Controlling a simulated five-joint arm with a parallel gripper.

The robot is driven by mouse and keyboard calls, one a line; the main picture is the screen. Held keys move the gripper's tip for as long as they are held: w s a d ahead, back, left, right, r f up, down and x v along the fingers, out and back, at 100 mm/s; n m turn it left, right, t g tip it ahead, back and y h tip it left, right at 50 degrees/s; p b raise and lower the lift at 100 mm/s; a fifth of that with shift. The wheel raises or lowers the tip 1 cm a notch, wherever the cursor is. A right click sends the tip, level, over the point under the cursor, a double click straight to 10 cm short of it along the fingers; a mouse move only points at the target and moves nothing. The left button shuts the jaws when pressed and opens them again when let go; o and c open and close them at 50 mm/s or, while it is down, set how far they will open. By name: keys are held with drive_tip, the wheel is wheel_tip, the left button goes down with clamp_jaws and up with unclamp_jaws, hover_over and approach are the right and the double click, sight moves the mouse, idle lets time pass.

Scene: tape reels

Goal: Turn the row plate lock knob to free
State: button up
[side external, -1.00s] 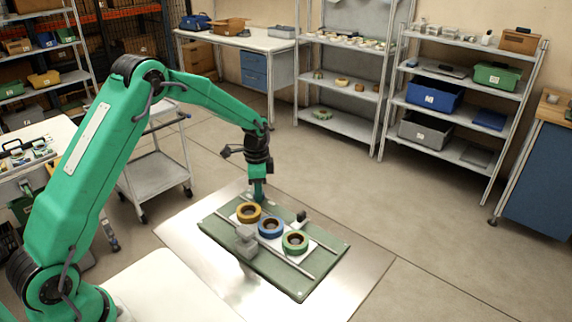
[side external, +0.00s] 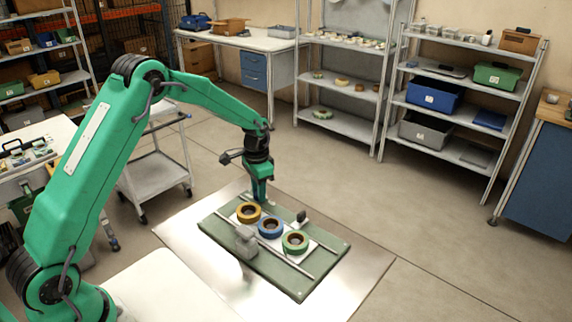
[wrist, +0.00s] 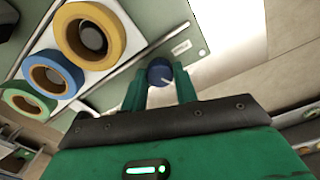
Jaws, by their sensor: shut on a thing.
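The lock knob (wrist: 158,70) is dark blue and round with a white pointer line, and sits at the edge of the green board (wrist: 122,92). My gripper (wrist: 160,85) is shut on it, one finger on each side; the pointer line runs toward the right finger. In the side view my gripper (side external: 262,197) points down at the back of the board, and the knob is hard to make out there. The white row plate (side external: 256,232) carries a yellow reel (side external: 248,212), a blue reel (side external: 270,227) and a green reel (side external: 295,242).
A grey block (side external: 244,242) stands in front of the reels and a small black-topped part (side external: 301,217) behind them. Thin rails run along both sides of the plate. The metal sheet (side external: 345,290) around the board is mostly bare.

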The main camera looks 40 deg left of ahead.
drive_tip(key=n, duration=1.3)
idle(0.4)
drive_tip(key=o, duration=1)
drive_tip(key=shift+r, duration=3.95)
